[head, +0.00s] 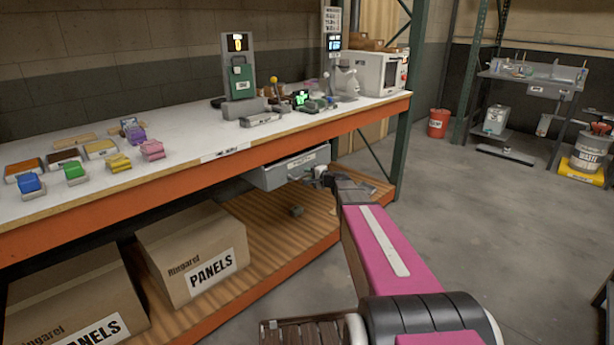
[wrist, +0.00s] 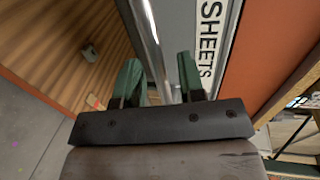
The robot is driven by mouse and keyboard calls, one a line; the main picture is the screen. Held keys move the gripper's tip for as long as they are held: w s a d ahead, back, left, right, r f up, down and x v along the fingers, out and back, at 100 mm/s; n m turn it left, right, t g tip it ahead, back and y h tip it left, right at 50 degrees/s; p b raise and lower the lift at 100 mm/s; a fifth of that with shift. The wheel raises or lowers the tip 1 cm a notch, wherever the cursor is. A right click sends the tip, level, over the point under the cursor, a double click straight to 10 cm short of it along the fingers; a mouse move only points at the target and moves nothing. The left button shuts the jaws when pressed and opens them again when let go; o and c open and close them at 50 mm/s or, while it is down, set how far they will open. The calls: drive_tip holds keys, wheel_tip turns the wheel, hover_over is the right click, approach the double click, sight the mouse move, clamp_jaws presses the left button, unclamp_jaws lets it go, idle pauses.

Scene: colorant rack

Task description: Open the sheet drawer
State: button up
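The grey sheet drawer (head: 285,175) hangs under the orange-edged worktop in the head view. Its face with the "SHEETS" label (wrist: 209,35) fills the upper middle of the wrist view. A shiny bar handle (wrist: 153,60) runs along that face. My gripper (wrist: 159,70) is open, with its two green fingers apart on either side of the bar. Gaps show between the bar and both fingers. In the head view my gripper (head: 322,177) is at the drawer's right end, partly hidden by my arm. I cannot tell whether the drawer is fully closed.
The worktop (head: 190,170) carries colored blocks, trays and devices. Below it is a wooden shelf (head: 270,235) with cardboard boxes (head: 190,250) marked "PANELS" and a small grey object (head: 296,211). A green rack post (head: 402,150) stands right of the drawer.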

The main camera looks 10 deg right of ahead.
drive_tip(key=shift+x, duration=0.85)
drive_tip(key=shift+c, duration=0.3)
